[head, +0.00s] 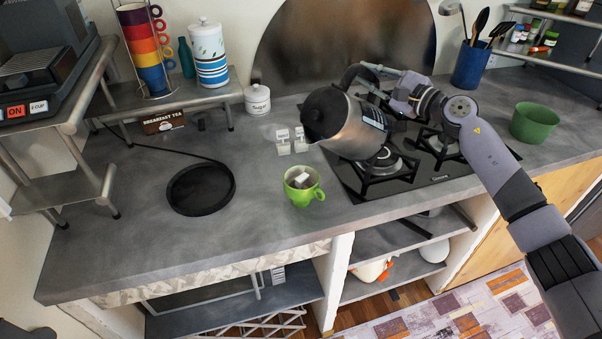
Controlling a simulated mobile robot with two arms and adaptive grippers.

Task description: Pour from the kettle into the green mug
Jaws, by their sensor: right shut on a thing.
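The kettle (343,123), dark and metallic with a black lid end, is held in the air over the near left part of the stove. It is tilted, with its lid end towards the left. My right gripper (376,76) is shut on the kettle's handle at the top. The green mug (303,191) stands upright on the counter, below and to the left of the kettle and apart from it. A small pale thing lies inside the mug. I cannot make out the spout or any stream of liquid. My left gripper is not in view.
A black round base (200,212) with a cord lies left of the mug. Small white shakers (283,146) stand behind the mug. A sugar jar (257,99) and a tea box (163,122) are farther back. A green bowl (534,126) stands right of the stove (432,180).

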